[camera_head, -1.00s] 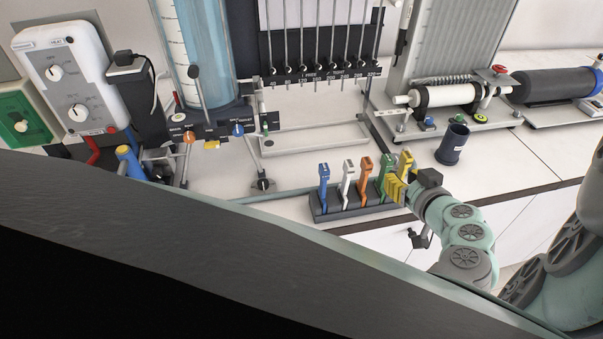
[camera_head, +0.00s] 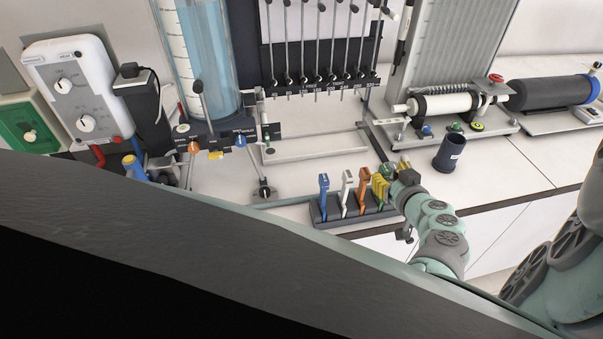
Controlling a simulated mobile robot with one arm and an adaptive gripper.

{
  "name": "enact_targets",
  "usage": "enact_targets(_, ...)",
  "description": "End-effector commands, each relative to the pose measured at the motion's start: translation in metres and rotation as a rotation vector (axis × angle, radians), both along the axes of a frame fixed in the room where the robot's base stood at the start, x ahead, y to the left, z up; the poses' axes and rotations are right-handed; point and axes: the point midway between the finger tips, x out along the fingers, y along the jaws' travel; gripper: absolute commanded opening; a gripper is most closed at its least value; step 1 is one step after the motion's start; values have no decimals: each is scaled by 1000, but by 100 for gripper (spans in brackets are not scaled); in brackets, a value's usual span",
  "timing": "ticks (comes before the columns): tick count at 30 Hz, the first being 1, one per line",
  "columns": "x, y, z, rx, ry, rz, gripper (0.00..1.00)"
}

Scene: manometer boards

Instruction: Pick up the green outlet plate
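The green outlet plate (camera_head: 387,170) stands in the dark rack (camera_head: 330,221) on the bench, between an orange plate (camera_head: 364,180) and a yellow plate (camera_head: 404,163). Its top shows, while much of its lower part is hidden behind my gripper. My gripper (camera_head: 380,188) has yellow finger pads and is right at the green plate, overlapping it in the picture. I cannot tell whether the fingers touch or close on it. A white plate (camera_head: 347,182) and a blue plate (camera_head: 323,188) stand further left in the rack.
A dark cup (camera_head: 449,150) stands right of the rack, behind my arm. A manometer board (camera_head: 320,75) and a stand with coloured knobs (camera_head: 214,137) are behind and left. The bench's front edge runs close to the rack.

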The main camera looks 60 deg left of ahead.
Motion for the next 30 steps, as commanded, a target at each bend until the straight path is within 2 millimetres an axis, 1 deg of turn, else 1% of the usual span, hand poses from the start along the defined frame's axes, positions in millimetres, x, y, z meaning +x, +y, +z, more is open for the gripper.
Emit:
enact_targets(6, 3, 6, -3, -1, 1, 1, 30)
enact_targets(14, 4, 7, -3, -1, 0, -1, 30)
enact_targets(15, 4, 7, -3, -2, 0, -1, 33)
enact_targets(24, 4, 7, -3, -2, 0, -1, 2)
enact_targets(25, 3, 7, -3, -2, 0, -1, 0)
enact_targets(30, 3, 7, -3, -2, 0, -1, 0)
